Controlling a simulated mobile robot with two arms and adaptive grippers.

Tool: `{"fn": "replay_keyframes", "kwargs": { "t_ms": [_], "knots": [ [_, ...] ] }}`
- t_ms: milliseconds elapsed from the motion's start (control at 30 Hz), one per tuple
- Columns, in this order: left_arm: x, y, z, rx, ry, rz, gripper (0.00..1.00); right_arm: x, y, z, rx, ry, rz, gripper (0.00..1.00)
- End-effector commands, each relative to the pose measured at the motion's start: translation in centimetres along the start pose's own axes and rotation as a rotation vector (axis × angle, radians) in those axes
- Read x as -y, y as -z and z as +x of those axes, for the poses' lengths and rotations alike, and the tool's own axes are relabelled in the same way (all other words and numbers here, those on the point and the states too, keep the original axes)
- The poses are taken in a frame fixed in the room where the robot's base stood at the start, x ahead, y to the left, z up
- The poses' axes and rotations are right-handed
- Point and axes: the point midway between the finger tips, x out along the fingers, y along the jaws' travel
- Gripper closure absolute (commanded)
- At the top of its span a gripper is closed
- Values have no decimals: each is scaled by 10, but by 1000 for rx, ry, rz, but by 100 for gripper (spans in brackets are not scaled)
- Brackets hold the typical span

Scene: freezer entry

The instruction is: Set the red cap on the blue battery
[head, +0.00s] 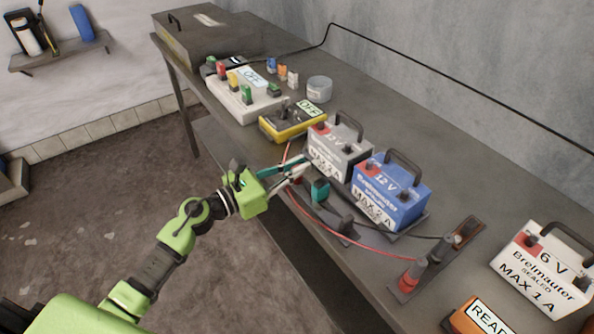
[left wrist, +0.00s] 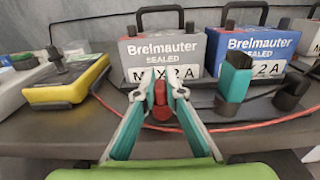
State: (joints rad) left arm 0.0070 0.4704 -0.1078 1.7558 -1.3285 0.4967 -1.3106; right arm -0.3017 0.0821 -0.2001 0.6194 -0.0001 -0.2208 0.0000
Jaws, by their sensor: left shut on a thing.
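The blue battery (head: 400,196), labelled 12 V, stands upright on the bench with a black handle and a red patch on its top. It also shows in the left wrist view (left wrist: 262,42), to the right of the grey battery. My left gripper (head: 297,172) is shut on the red cap (left wrist: 160,110), which shows between its fingertips (left wrist: 160,92) in the left wrist view. The gripper is at the bench's front edge, in front of the grey battery and left of the blue one. In the head view the cap is too small to make out. My right gripper is not in view.
A grey battery (head: 338,152) stands left of the blue one. A teal block (head: 320,190) on a dark stand and a red wire (head: 375,250) lie in front. A dark rack with a grey-red cylinder (head: 413,275) is to the right. A yellow meter (head: 288,124) is left.

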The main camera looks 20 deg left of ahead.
Motion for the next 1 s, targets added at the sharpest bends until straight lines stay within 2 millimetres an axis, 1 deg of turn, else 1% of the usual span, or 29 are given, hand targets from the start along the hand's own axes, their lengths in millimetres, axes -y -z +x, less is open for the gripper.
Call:
{"fn": "replay_keyframes", "kwargs": {
  "t_ms": [133,233,367,400,467,667,733,800,1000],
  "knots": [
    [0,-2,0,-1,1,2,100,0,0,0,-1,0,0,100],
    [0,-9,0,-1,1,3,100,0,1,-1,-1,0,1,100],
    [0,-26,0,-1,2,7,100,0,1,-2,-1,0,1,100],
    [0,-34,0,0,2,9,100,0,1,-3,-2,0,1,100],
    [7,-45,-8,-3,2,6,100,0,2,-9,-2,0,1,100],
    [38,-98,-37,-4,5,6,100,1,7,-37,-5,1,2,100],
    [51,-101,-50,-6,4,-1,100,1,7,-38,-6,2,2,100],
    [63,-108,-61,-4,3,-3,100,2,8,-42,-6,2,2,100],
    [85,-122,-85,-2,2,-2,100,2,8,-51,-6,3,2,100]
  ]
}}
